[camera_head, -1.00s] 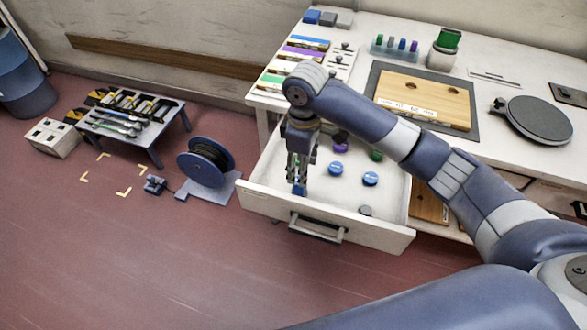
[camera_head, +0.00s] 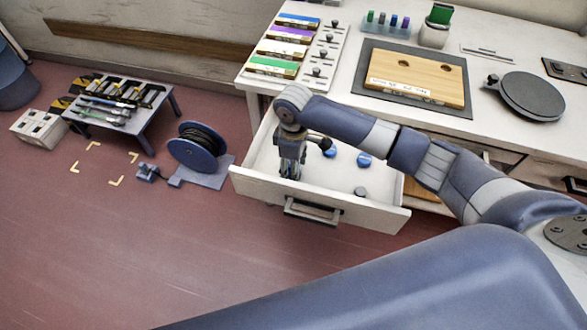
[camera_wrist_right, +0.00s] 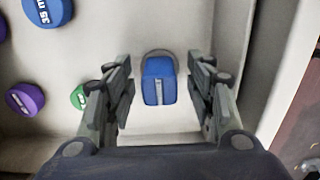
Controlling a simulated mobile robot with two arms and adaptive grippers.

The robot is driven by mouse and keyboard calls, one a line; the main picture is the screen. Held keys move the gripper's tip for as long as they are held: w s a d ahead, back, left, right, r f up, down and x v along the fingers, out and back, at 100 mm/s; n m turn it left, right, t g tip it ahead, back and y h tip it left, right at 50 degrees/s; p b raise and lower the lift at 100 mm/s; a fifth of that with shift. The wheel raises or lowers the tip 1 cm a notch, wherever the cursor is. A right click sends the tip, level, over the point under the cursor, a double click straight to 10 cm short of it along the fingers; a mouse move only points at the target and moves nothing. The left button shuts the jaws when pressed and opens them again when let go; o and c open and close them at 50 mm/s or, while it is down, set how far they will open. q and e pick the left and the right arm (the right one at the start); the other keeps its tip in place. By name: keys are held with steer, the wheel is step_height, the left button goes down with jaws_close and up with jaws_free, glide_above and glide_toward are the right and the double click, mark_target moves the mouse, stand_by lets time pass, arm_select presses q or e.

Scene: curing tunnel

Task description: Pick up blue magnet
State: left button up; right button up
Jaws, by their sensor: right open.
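A blue block-shaped magnet (camera_wrist_right: 158,82) with a pale stripe stands in front of a grey rounded piece, inside the open white drawer (camera_head: 330,187). In the right wrist view it lies between the two spread fingers of my right gripper (camera_wrist_right: 161,68), with a gap on each side. In the head view the right gripper (camera_head: 290,172) points down into the drawer's front left part, and the magnet is hidden there. My left gripper is not in view.
Blue round pieces (camera_head: 364,160) and a grey round one (camera_head: 360,192) lie in the drawer. A purple round piece (camera_wrist_right: 25,99) and a green one (camera_wrist_right: 78,97) show in the wrist view. The drawer wall (camera_wrist_right: 232,60) is close on the right.

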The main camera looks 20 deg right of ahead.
steer(key=shift+f, duration=0.2)
steer(key=shift+w, duration=0.1)
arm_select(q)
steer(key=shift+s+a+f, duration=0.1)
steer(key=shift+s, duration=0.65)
arm_select(e)
jaws_close()
